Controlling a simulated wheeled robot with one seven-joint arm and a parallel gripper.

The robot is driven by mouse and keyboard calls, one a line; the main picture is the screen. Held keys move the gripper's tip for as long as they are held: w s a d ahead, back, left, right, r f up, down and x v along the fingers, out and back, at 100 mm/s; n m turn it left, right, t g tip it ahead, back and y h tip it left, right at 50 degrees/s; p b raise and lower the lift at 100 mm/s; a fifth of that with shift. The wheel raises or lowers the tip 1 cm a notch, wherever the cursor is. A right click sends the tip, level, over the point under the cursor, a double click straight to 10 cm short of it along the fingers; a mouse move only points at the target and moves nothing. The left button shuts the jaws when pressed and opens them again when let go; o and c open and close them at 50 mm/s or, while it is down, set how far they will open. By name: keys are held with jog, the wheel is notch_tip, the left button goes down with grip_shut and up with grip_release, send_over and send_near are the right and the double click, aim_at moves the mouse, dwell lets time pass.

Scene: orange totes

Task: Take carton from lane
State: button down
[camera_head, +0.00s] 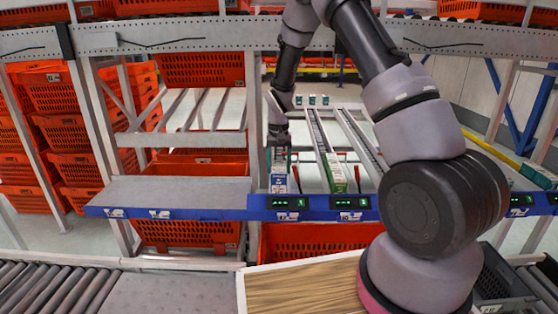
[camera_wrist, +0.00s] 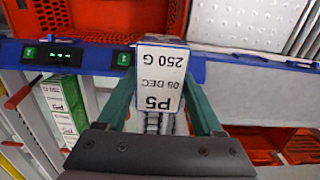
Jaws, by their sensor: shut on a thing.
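A white carton with a blue-purple edge, marked "P5 08 DEC 250 G", is held in my gripper (camera_wrist: 160,105); the carton (camera_wrist: 160,72) sits between the two green fingers in the wrist view. In the head view the carton (camera_head: 279,184) is at the front of the left lane, just behind the blue front rail. My gripper (camera_head: 279,155) reaches it from above and behind. I cannot tell whether the carton still touches the lane.
A green-and-white carton (camera_head: 336,172) stands in the lane to the right. The blue rail (camera_head: 310,201) with lit displays crosses in front. An orange tote (camera_head: 310,240) sits below it, and a wooden board (camera_head: 305,287) is nearer. A bare grey shelf (camera_head: 180,191) lies left.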

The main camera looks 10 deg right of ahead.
jog(key=s+a, duration=0.2)
jog(key=s, duration=1.1)
jog(key=shift+s+a, duration=0.3)
jog(key=shift+a, duration=0.05)
